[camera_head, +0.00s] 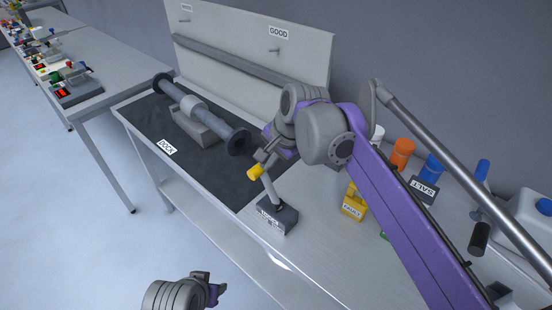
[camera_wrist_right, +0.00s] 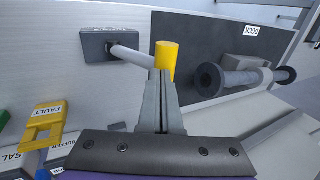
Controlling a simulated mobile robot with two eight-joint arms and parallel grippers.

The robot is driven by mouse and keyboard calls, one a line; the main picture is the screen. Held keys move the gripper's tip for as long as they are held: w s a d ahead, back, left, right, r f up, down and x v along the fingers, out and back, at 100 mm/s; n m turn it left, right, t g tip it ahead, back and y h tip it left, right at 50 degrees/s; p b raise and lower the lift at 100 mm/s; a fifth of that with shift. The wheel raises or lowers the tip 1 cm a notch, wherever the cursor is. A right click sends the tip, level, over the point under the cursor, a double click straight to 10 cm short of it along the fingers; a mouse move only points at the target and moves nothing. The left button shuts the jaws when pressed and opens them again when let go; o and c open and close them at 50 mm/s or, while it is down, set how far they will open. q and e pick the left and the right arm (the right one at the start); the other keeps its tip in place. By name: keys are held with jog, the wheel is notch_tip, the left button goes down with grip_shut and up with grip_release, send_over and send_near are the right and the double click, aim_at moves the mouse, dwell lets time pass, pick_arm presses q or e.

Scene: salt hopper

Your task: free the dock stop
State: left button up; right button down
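The likely dock stop is a lever (camera_head: 272,190) on a dark labelled block (camera_head: 277,218) at the bench's front edge, with a yellow knob (camera_head: 254,172) across its top. In the right wrist view the pale lever (camera_wrist_right: 130,57) rises from its block towards the yellow knob (camera_wrist_right: 167,61). My right gripper (camera_head: 263,157) is at the knob; its fingers (camera_wrist_right: 160,82) look shut together and overlap the knob's edge in the wrist view. I cannot tell whether they touch it. My left gripper (camera_head: 217,290) is low in front of the bench, its fingers unclear.
A grey flanged pipe (camera_head: 214,120) lies on a cradle on the black mat (camera_head: 140,110) labelled DOCK. A yellow FAULT piece (camera_head: 354,202), an orange container (camera_head: 401,154) and a blue container (camera_head: 431,168) stand right, partly behind my right arm. A panel labelled GOOD (camera_head: 310,60) stands behind.

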aim_at(257, 165)
jog(key=shift+w+a+f+g+h+p, duration=0.15)
jog(key=shift+w+a+g+h+p, duration=0.15)
jog(key=shift+w+a+h+p, duration=0.25)
pick_arm(q)
jog(key=shift+w+r, duration=0.25)
jog(key=shift+r, duration=0.8)
pick_arm(e)
jog(key=shift+w+a+f, duration=0.3)
jog(key=shift+a+f, duration=0.1)
jog(key=shift+a, duration=0.25)
